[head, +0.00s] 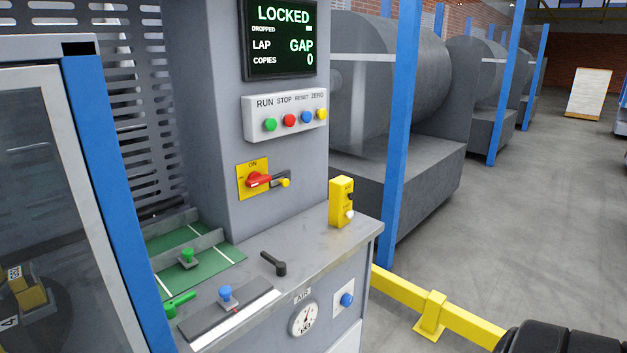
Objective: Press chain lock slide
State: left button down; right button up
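No part in the head view carries a readable chain lock label, so I cannot tell for certain which one is the chain lock slide. A blue knob (225,293) stands on a dark flat slide bar (222,319) with a pale scale along it, at the front of the grey ledge. A green handle (179,304) sits to the left, partly cut off by the blue door post. A black lever (272,264) lies on the ledge to the right. Neither gripper's fingers show.
The display (281,40) reads LOCKED. Below are a button panel (286,119) and a red rotary switch (258,180). A yellow box (341,201) stands at the ledge's right end. A blue post (398,130) and yellow floor rail (430,312) stand right. A black ribbed shape (553,338) fills the bottom-right corner.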

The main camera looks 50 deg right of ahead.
aim_at(284, 182)
jog(key=z, duration=1.2)
